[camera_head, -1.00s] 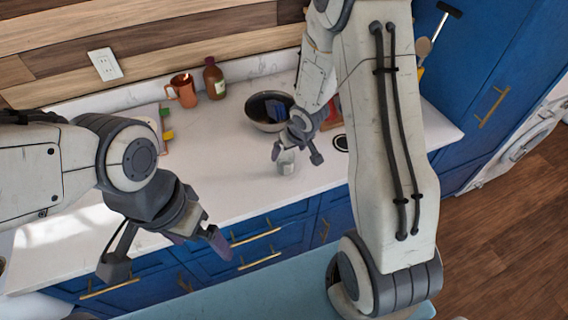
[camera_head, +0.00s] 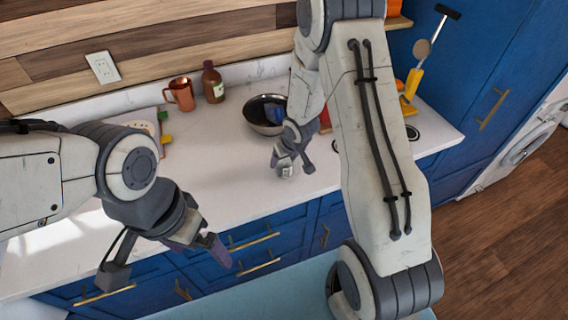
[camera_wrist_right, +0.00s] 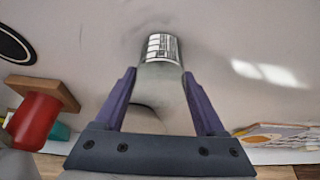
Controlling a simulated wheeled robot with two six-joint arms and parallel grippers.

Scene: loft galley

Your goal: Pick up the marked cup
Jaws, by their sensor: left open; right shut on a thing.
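The cup (camera_head: 286,171) is small and pale grey, at the front part of the white counter in the head view. In the right wrist view, the cup (camera_wrist_right: 161,72) lies between the two purple fingers and shows a black-and-white printed mark. My right gripper (camera_head: 292,165) is shut on the cup and hides part of it in the head view. I cannot tell whether the cup touches the counter. My left gripper (camera_head: 165,262) is open and empty, in front of the counter's edge at the lower left.
A metal bowl (camera_head: 252,122) with a dark blue thing in it stands just behind my right gripper. A copper mug (camera_head: 181,96) and a brown bottle (camera_head: 213,84) stand at the back wall. The white counter (camera_head: 215,165) is clear left of the cup.

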